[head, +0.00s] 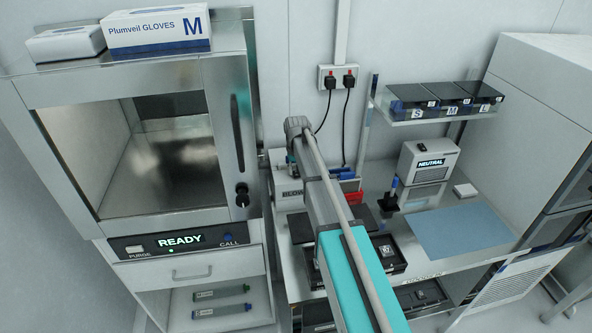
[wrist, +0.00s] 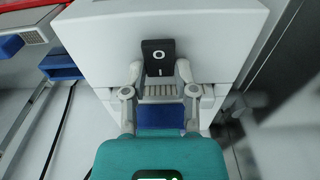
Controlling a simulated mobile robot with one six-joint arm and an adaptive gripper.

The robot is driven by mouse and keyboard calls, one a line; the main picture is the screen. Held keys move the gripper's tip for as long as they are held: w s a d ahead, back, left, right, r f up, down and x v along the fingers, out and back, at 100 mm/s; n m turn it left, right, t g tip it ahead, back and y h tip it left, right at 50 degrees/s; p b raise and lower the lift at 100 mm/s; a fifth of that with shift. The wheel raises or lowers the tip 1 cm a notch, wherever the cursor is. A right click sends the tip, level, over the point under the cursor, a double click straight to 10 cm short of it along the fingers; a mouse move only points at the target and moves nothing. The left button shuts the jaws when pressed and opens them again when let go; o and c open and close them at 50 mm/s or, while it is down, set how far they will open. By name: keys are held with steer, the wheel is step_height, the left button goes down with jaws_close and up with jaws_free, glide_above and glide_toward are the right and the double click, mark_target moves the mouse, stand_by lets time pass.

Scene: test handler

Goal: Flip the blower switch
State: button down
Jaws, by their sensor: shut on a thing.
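In the head view the blower (head: 288,192) is a pale box with a partly covered "BLOW" label, left of my arm on the bench. My arm hides the switch and my fingertips there.
A chamber (head: 165,170) with a "READY" display stands at the left. Right of my arm are dark trays (head: 388,256), a "NEUTRAL" unit (head: 428,162) and a blue mat (head: 460,232). A shelf (head: 440,116) with black bins hangs above. Cords run down from a wall outlet (head: 338,78).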

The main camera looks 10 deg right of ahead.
steer(key=shift+c, duration=2)
jaws_free()
steer(key=shift+s, duration=0.15)
steer(key=shift+s+t+b, duration=0.2)
steer(key=shift+t+b, duration=0.15)
steer(key=shift+t, duration=0.55)
steer(key=shift+s+t+b, duration=0.15)
steer(key=shift+t+b, duration=0.15)
steer(key=shift+t, duration=0.6)
steer(key=shift+s+r+p, duration=0.1)
steer(key=shift+r+p, duration=0.65)
steer(key=p+v, duration=1.2)
steer(key=s+f+g+b, duration=0.2)
steer(key=s+f+b, duration=0.3)
steer(key=s, duration=0.7)
steer(key=s+f+g+b, duration=0.2)
steer(key=s+f+b, duration=0.4)
steer(key=s, duration=0.6)
steer(key=shift+s+f, duration=0.3)
steer(key=shift+f, duration=0.05)
